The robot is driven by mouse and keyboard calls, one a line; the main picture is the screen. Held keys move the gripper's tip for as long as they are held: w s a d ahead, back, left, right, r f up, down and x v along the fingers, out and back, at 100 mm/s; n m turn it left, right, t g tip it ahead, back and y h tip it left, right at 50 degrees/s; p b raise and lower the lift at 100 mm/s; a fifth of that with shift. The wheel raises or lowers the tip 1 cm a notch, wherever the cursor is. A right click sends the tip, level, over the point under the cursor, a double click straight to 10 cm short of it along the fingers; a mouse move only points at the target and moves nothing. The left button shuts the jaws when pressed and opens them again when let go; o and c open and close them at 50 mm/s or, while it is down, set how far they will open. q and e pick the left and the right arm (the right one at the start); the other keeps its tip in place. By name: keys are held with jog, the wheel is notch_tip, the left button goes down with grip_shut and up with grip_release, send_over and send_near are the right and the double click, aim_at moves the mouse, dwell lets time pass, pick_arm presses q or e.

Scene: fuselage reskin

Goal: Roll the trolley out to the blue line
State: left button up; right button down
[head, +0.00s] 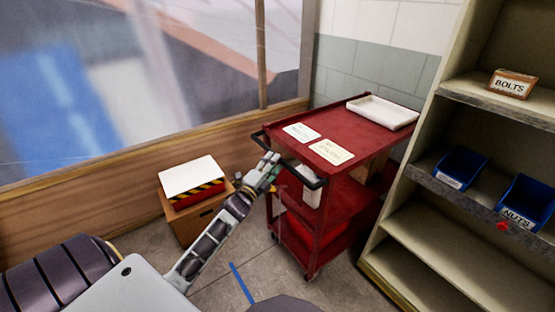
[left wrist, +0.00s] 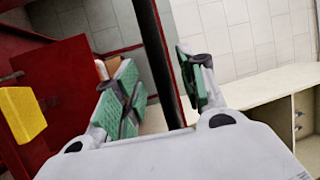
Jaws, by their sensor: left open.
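The red trolley (head: 330,215) stands between the window wall and the shelf unit, with its black push handle (head: 305,178) facing me. My left gripper (head: 268,168) is at this handle, its fingers pointing towards the trolley. In the left wrist view, the dark handle bar (left wrist: 158,50) runs between the green-padded fingers of the open left gripper (left wrist: 160,88); contact with the pads is not clear. The blue line (head: 242,283) lies on the floor in front of the trolley, partly cut off by my body. My right gripper is not in view.
A cardboard box (head: 190,222) with a striped, white-topped box (head: 192,178) stands left of my left arm. The shelf unit (head: 440,245) with blue bins stands close on the trolley's right. A white tray (head: 382,112) and two cards lie on the trolley top.

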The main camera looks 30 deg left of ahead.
pick_arm(q)
jog(key=shift+w+r, duration=0.15)
jog(key=shift+w, duration=0.7)
jog(key=shift+w+r, duration=0.15)
jog(key=shift+w, duration=0.7)
jog(key=shift+c, duration=0.3)
grip_shut()
